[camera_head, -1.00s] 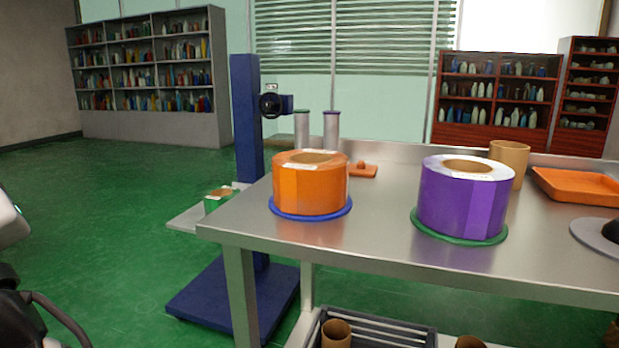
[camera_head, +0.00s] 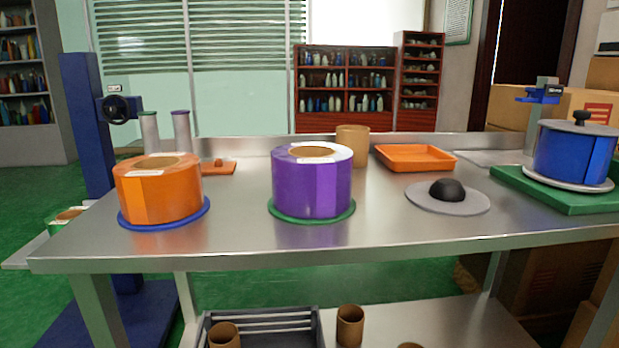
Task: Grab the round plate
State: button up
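A round grey plate (camera_head: 425,199) with a black domed knob (camera_head: 447,189) at its centre lies flat on the metal table, right of the middle. A similar light round plate (camera_head: 568,185) shows under a blue roll at the far right. A blue disc (camera_head: 128,222) lies under the orange roll and a green disc (camera_head: 345,214) lies under the purple roll. My gripper is not in view.
The orange roll (camera_head: 160,197) and purple roll (camera_head: 312,188) stand left of the grey plate. An orange tray (camera_head: 414,158) and cardboard core (camera_head: 352,146) are behind. The blue roll (camera_head: 573,153) sits on a green base (camera_head: 540,196). Table in front of the plate is clear.

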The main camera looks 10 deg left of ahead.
aim_at(578, 126)
jog(key=z, duration=0.85)
jog(key=i+j+z, duration=0.15)
jog(key=j, duration=0.25)
jog(key=i+l, duration=0.1)
jog(key=l, duration=0.15)
jog(key=i+l+u, duration=0.1)
jog(key=i+l, duration=0.05)
jog(key=l, duration=0.05)
